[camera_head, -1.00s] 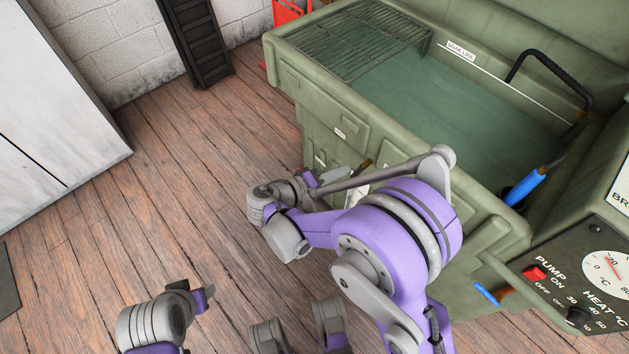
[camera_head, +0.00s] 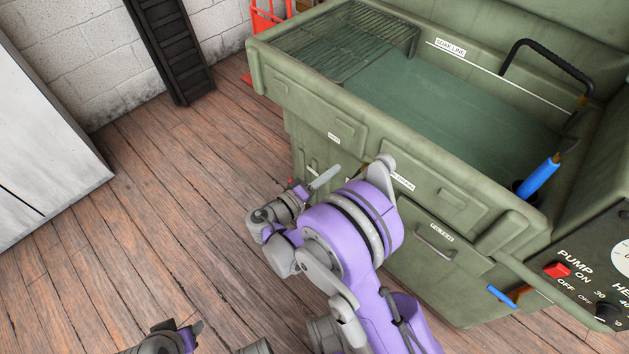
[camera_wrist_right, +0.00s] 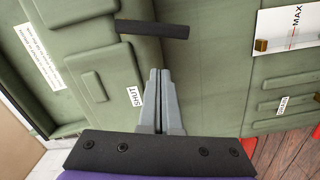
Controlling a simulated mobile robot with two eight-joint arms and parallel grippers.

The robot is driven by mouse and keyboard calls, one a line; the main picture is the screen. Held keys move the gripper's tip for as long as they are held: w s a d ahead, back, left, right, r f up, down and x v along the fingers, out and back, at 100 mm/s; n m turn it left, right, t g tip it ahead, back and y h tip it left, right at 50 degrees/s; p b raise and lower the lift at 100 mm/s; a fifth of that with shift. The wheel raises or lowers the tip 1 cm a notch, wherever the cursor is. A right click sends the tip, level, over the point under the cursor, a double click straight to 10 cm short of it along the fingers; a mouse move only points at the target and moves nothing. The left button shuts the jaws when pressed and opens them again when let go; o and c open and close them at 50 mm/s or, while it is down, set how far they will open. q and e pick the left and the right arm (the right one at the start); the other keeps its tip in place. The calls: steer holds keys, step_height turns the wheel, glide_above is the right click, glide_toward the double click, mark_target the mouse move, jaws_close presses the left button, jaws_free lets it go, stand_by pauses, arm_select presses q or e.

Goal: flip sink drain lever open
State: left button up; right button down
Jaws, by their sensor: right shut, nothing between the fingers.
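In the right wrist view, a black bar-shaped handle (camera_wrist_right: 152,28), apparently the drain lever's grip, stands out from the green sink cabinet. A SHUT label (camera_wrist_right: 133,96) is on the panel below it. My right gripper (camera_wrist_right: 160,75) is shut and empty, its grey fingertips a little below the handle with a visible gap. In the head view my right gripper (camera_head: 325,177) is by the cabinet's front, and my arm hides the lever there. The green sink (camera_head: 440,95) holds greenish liquid. My left gripper (camera_head: 194,330) is only partly seen at the bottom edge, over the floor.
A MAX-marked gauge (camera_wrist_right: 290,38) is on the cabinet. A blue-handled brush (camera_head: 538,178) stands at the sink's right end. A control panel (camera_head: 585,285) juts out at right. A grey cabinet (camera_head: 45,130) stands left. The wooden floor (camera_head: 180,200) between is clear.

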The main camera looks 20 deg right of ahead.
steer(key=shift+s+d+f, duration=0.2)
steer(key=shift+s+d, duration=0.2)
steer(key=shift+s, duration=0.25)
steer(key=shift+s+d+f, duration=0.2)
steer(key=shift+s+d, duration=0.15)
steer(key=shift+s, duration=0.3)
steer(key=shift+b, duration=0.3)
steer(key=shift+s+d+f+b, duration=0.25)
steer(key=shift+s+f+b, duration=0.25)
steer(key=shift+s, duration=0.1)
